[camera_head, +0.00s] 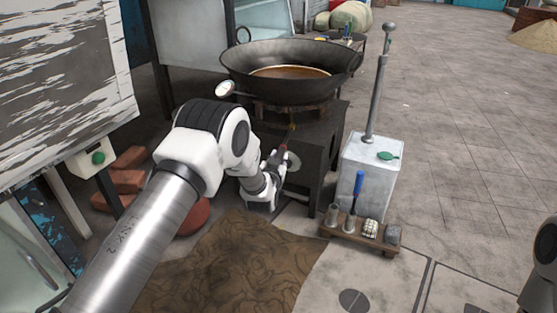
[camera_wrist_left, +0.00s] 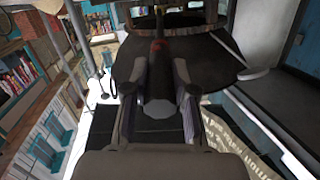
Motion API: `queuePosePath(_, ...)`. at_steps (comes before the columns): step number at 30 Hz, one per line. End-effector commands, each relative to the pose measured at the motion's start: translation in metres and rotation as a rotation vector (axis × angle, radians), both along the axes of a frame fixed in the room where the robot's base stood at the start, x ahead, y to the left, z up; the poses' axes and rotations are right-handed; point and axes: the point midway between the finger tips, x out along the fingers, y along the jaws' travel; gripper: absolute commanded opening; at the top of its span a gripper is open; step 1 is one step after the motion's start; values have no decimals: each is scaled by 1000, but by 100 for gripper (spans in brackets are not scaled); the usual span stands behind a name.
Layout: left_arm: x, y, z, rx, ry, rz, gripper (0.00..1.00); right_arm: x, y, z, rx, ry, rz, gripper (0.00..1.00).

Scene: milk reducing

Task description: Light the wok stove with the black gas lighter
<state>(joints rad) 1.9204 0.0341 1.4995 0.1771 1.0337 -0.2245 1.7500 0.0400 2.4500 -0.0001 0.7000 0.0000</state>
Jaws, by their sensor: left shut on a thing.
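The wok stove (camera_head: 322,143) is a dark block stand with a large black wok (camera_head: 290,88) on it, holding brownish liquid. My left gripper (camera_head: 278,160) is at the stove's front, below the wok, shut on the black gas lighter (camera_head: 284,149). The lighter points up toward the gap under the wok; a small yellowish spot shows near its tip, and I cannot tell whether it is flame. In the left wrist view the fingers (camera_wrist_left: 160,85) clasp the lighter's dark body (camera_wrist_left: 158,102), with a reddish part beyond.
A grey metal canister (camera_head: 370,170) with a tall pump rod stands right of the stove. Before it is a low wooden rack (camera_head: 350,236) with a blue-handled tool and small containers. Brown cloth (camera_head: 240,265) covers the front floor.

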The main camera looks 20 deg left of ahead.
Motion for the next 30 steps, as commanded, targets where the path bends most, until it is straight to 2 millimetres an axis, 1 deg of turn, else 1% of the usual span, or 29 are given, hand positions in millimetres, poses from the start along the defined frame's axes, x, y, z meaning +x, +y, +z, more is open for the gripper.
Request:
queuePosePath(7,4,2,1,0,-3,0,0,0,0,-2,0,0,0,40)
queuePosePath(27,5,2,1,0,-2,1,0,0,0,1,0,0,0,40)
queuePosePath(30,2,1,2,0,-1,0,0,0,0,4,0,0,0,40)
